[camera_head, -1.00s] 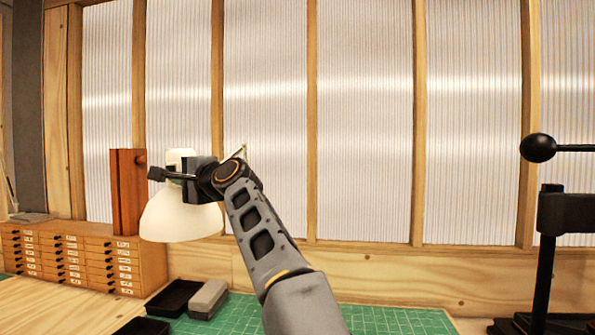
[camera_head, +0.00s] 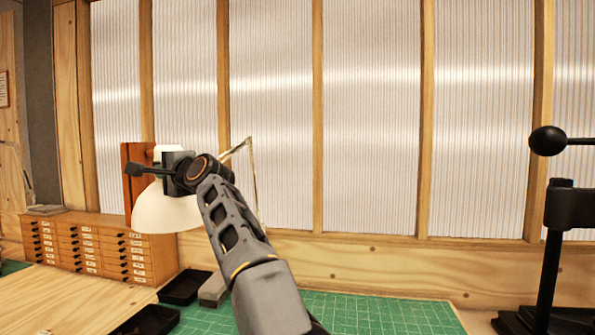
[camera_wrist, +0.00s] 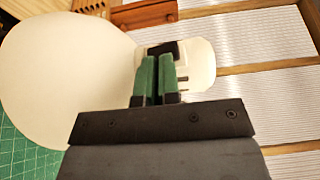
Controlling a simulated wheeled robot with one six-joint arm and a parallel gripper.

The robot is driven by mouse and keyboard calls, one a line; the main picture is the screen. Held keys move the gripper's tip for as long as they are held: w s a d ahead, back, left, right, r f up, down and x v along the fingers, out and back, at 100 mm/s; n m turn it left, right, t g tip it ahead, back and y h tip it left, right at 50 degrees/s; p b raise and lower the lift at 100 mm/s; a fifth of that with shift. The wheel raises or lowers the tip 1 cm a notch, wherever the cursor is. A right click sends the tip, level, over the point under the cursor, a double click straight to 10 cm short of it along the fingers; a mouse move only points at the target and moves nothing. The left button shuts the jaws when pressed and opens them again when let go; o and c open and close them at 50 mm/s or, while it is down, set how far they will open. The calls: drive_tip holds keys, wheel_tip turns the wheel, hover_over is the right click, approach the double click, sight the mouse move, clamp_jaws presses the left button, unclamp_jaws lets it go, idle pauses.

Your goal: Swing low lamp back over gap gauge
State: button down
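The lamp has a white, dome-shaped shade (camera_head: 160,213), left of centre in the head view and large at the left of the wrist view (camera_wrist: 60,75). A thin brass-coloured lamp arm (camera_head: 250,165) shows behind my arm. My gripper (camera_wrist: 158,75) is at the lamp's white upper housing, its green pads close together with a narrow dark slit between them. It appears shut on the lamp, though the gripped part is hidden by the fingers. In the head view my gripper (camera_head: 176,170) covers part of the lamp's top. I cannot pick out the gap gauge.
A small wooden drawer cabinet (camera_head: 90,250) stands at the left, with a reddish-brown block (camera_head: 133,190) behind the lamp. Black trays (camera_head: 184,287) and a grey block (camera_head: 213,290) lie by the green cutting mat (camera_head: 370,312). A black lever press (camera_head: 555,230) stands at right.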

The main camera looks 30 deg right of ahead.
drive_tip(key=shift+d+f+b, duration=0.25)
drive_tip(key=shift+f+b, duration=0.2)
drive_tip(key=shift+f, duration=0.05)
drive_tip(key=s+a+r+b+v, duration=0.15)
drive_tip(key=b+v, duration=0.45)
drive_tip(key=v, duration=0.7)
wheel_tip(320, 180, down, 21)
drive_tip(key=w+d+n+g+h, duration=0.1)
drive_tip(key=w+n+g+h, duration=0.1)
drive_tip(key=n+g+h, duration=0.3)
drive_tip(key=s+d+f+n+g+h, duration=0.1)
drive_tip(key=s+d+f+n+g, duration=0.1)
drive_tip(key=s+f, duration=1)
drive_tip(key=s+d+f+n+g+h, duration=0.1)
drive_tip(key=s+f+n+g, duration=0.4)
drive_tip(key=s+f, duration=0.7)
wheel_tip(320, 180, down, 4)
drive_tip(key=shift+d+r+n, duration=0.25)
drive_tip(key=shift+d+n, duration=0.15)
drive_tip(key=shift+n, duration=0.1)
